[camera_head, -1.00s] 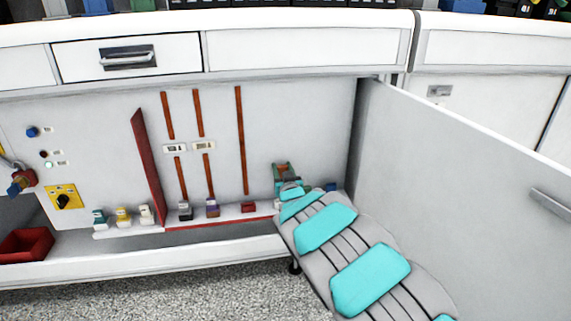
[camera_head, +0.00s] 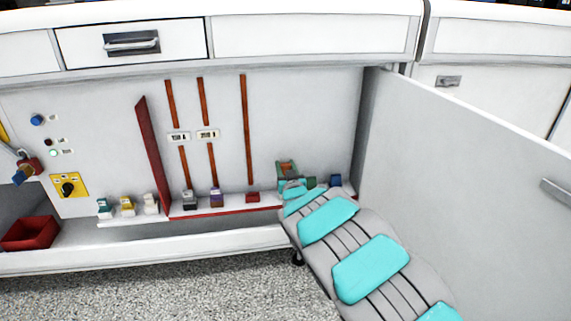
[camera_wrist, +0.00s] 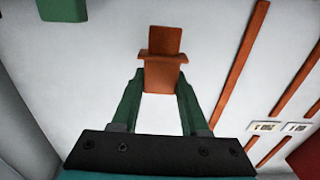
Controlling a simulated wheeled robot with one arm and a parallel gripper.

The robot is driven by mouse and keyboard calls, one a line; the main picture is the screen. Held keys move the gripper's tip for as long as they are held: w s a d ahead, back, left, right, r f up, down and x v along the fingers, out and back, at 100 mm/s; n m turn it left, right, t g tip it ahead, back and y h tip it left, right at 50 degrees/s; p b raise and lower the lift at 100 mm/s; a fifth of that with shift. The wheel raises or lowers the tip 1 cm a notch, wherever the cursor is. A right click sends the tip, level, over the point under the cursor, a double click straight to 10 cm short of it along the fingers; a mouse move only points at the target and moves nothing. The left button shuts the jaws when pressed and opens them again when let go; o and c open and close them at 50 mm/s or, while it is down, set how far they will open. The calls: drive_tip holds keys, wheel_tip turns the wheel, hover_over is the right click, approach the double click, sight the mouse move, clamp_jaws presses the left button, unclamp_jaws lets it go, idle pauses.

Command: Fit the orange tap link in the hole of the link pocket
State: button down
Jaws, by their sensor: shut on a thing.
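My gripper (camera_wrist: 160,80) is shut on the orange tap link (camera_wrist: 162,66), with its green fingers on either side of it. The link is a stepped block, with a wider collar and a narrower end beyond the fingertips. In the head view, the link (camera_head: 287,168) shows as a small orange patch between the green fingers, close to the white back panel at the right end of the shelf. I cannot tell for sure which fitting is the link pocket, and no hole is visible.
A red block (camera_head: 252,197) sits left under an orange strip (camera_head: 245,130). An open grey door (camera_head: 470,170) bounds the right side. A red bin (camera_head: 30,233) is far left.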

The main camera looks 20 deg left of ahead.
drive_tip(key=shift+f, duration=1.5)
drive_tip(key=shift+f+b, duration=0.8)
drive_tip(key=shift+f, duration=0.95)
idle(0.5)
drive_tip(key=shift+c, duration=1.7)
unclamp_jaws()
drive_tip(key=p+v, duration=0.1)
drive_tip(key=v, duration=0.7)
drive_tip(key=shift+a+f, duration=0.1)
